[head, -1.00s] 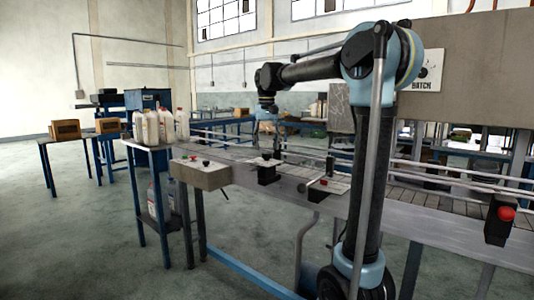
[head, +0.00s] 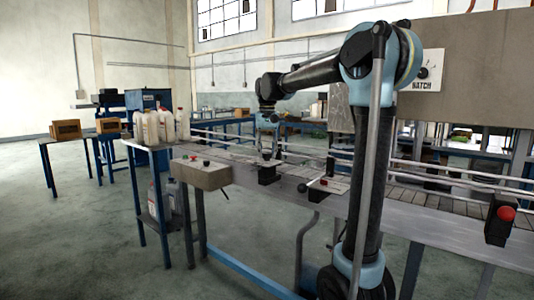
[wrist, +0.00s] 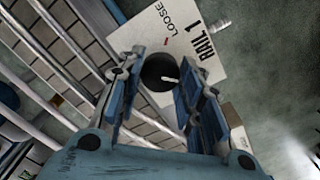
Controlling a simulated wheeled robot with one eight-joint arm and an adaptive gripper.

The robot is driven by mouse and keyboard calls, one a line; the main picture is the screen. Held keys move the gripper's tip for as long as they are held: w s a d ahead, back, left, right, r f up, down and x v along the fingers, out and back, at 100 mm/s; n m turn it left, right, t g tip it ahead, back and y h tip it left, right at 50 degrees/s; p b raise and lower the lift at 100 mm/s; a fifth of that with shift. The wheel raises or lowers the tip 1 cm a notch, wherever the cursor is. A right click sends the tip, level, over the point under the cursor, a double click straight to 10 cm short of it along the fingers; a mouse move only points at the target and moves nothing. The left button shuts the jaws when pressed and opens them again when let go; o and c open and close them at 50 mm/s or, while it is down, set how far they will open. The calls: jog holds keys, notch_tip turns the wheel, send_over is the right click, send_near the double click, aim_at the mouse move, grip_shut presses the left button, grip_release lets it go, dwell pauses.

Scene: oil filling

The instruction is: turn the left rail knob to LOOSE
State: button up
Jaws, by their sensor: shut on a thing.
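The left rail knob (wrist: 156,72) is a round black knob with a white pointer mark, seen in the wrist view. It sits on a white plate (wrist: 215,72) printed RAIL 1 and LOOSE. A short red mark (wrist: 165,42) stands beside LOOSE, and the pointer is turned away from it, toward the right of the picture. My gripper (wrist: 163,78) is shut on the knob, with a blue-and-grey finger on either side. In the head view my gripper (head: 268,150) reaches down over the conveyor, above a black block (head: 268,174); the knob cannot be made out there.
The conveyor (head: 420,215) runs across the view with long guide rails (head: 430,178). A control box (head: 203,173) stands at its left end, beside white jugs (head: 160,127). A second plate (head: 328,186) and a red button (head: 506,214) lie to the right.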

jog(key=shift+n, duration=0.3)
jog(key=n, duration=1.2)
jog(key=shift+n, duration=2.5)
jog(key=shift+w, duration=0.1)
jog(key=o, duration=1.1)
jog(key=shift+c, duration=0.2)
